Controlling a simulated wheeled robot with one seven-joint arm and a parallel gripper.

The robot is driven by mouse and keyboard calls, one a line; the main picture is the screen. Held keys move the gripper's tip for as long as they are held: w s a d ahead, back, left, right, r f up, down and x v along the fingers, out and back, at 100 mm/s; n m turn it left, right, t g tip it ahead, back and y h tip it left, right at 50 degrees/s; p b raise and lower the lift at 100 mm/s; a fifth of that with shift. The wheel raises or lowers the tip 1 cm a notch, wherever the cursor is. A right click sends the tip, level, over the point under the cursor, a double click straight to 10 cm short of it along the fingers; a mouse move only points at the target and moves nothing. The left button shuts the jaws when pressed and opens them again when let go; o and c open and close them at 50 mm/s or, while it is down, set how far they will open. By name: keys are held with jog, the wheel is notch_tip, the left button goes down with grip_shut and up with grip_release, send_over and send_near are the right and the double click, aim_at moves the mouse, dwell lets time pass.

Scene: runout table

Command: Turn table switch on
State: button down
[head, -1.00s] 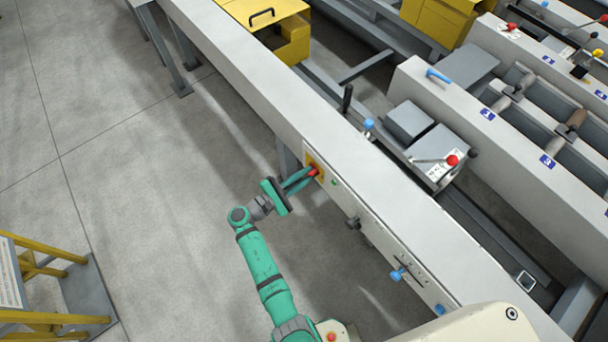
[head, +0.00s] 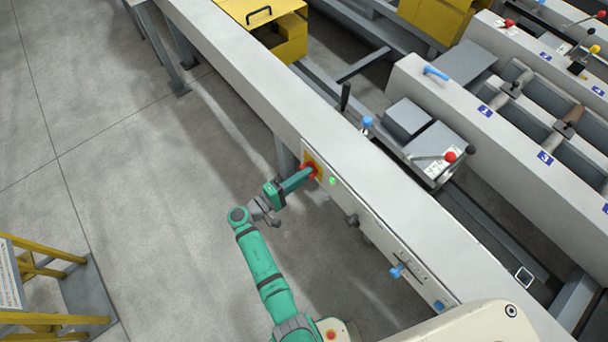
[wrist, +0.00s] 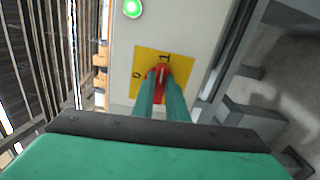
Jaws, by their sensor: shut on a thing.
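The table switch (wrist: 162,76) is a red rotary handle on a yellow plate (wrist: 147,61) marked 0 and 1. In the wrist view its handle points toward the 1. The plate sits on the side face of the long light-grey table (head: 253,87), and the red switch also shows in the head view (head: 309,170). My gripper (wrist: 161,83) is shut on the red handle, one green finger on each side. A round green lamp (wrist: 133,9) beside the plate is lit; it also shows in the head view (head: 332,181).
On the same panel are a dark knob (head: 351,220) and a blue-handled lever (head: 397,271). A yellow box (head: 280,38) stands behind the table at the top. The floor (head: 130,150) left of the table is clear, with a yellow-railed stand (head: 60,290) at lower left.

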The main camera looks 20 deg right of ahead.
jog(key=shift+s+f+m, duration=0.1)
jog(key=shift+f+m, duration=0.05)
jog(key=shift+m, duration=0.35)
jog(key=c, duration=1.8)
grip_release()
jog(key=shift+o, duration=0.2)
jog(key=shift+a, duration=0.1)
jog(key=v, duration=1)
jog(key=shift+a, duration=0.3)
jog(key=shift+s, duration=0.1)
